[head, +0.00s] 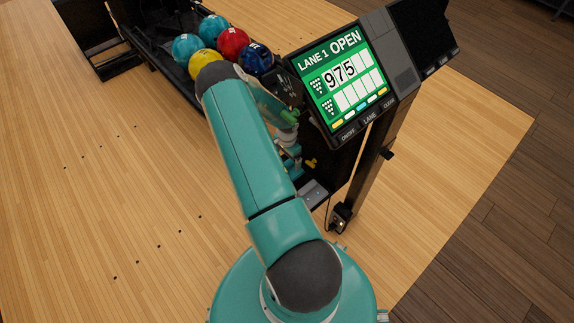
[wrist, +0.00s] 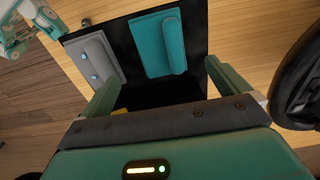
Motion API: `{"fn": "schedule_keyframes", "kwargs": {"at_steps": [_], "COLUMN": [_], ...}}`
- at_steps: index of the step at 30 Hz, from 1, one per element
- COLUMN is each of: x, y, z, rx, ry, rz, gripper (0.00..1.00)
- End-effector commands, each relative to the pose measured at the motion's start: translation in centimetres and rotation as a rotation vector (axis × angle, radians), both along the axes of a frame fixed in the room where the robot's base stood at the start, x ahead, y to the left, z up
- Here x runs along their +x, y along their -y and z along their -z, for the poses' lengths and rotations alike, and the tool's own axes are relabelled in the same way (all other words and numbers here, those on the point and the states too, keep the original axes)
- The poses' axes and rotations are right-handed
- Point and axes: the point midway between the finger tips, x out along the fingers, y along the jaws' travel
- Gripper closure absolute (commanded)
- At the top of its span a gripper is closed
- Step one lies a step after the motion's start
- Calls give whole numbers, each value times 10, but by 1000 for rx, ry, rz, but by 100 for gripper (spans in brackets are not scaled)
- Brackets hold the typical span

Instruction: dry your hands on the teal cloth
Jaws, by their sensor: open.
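The teal cloth (wrist: 152,48) shows in the wrist view on a black panel, with a rolled or folded ridge along its right side. My gripper (wrist: 162,74) is open, its two green fingers spread wide, with nothing between them. The fingers point toward the panel, and the cloth lies beyond the gap between the fingertips, apart from them as far as I can see. In the head view my gripper is partly hidden behind my arm, beside the ball return. I cannot pick out the cloth there.
A grey plate (wrist: 95,57) with two blue knobs sits left of the cloth. In the head view several bowling balls, including a red ball (head: 232,42), lie in the black rack. A scoreboard screen (head: 341,81) on a dark post (head: 366,173) stands right of my arm. The lane floor left is clear.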

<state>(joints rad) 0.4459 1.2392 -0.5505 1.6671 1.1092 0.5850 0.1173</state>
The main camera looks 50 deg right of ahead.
Motion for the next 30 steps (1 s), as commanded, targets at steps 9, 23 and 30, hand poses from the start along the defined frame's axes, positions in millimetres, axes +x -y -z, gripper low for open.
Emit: {"fn": "schedule_keyframes", "kwargs": {"at_steps": [9,23,30], "x": [0,39,94], "y": [-1,-29,-102], "z": [-40,-91,-195], "rx": [1,26,72], "ry": [0,64,180], "rz": [-1,-95,-326], "gripper": [0,0,0]}}
